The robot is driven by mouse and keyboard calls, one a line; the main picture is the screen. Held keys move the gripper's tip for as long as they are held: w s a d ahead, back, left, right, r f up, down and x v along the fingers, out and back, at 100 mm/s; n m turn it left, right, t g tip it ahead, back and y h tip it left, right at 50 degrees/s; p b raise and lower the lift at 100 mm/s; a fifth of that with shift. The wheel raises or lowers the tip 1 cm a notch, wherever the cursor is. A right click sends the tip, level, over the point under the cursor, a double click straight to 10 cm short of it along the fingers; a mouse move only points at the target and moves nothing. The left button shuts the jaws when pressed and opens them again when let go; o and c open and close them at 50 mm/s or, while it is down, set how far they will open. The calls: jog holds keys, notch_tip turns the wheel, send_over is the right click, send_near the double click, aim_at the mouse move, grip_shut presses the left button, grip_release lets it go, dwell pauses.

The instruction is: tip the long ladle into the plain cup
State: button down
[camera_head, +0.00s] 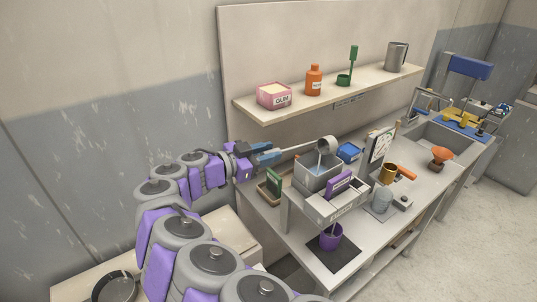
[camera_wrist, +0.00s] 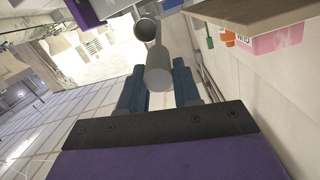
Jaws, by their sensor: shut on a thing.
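My gripper (camera_head: 268,152) reaches in from the left in the head view. It is shut on the handle of the long ladle (camera_head: 299,148). The ladle is grey, and its round bowl (camera_head: 327,145) is out to the right, above a grey open box (camera_head: 313,178). In the wrist view the blue jaws of my gripper (camera_wrist: 157,72) flank the thick grey handle (camera_wrist: 159,58), with the bowl (camera_wrist: 146,29) beyond it. I cannot tell what the bowl holds. A plain grey cup (camera_head: 381,200) stands on the bench, right of the box and apart from the ladle.
A brown mug (camera_head: 388,173) and a patterned upright board (camera_head: 379,147) stand behind the cup. A shelf (camera_head: 330,96) with several containers runs above.

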jog(key=shift+s+a+f+h+b, duration=0.1)
jog(key=shift+a+f+h+b, duration=0.1)
jog(key=shift+f, duration=0.2)
jog(key=shift+s+a+f+h+b, duration=0.1)
jog(key=shift+f+b, duration=0.05)
jog(key=shift+f, duration=0.25)
jog(key=shift+d+f+t+h, duration=0.2)
jog(key=shift+f+t+h, duration=0.2)
jog(key=shift+f, duration=0.25)
jog(key=shift+s+a+f+t+h, duration=0.15)
jog(key=shift+f+t+h, duration=0.3)
jog(key=shift+f, duration=0.55)
jog(key=shift+a+f+t+h, duration=0.1)
jog(key=shift+f+t+h, duration=0.35)
jog(key=shift+f, duration=0.55)
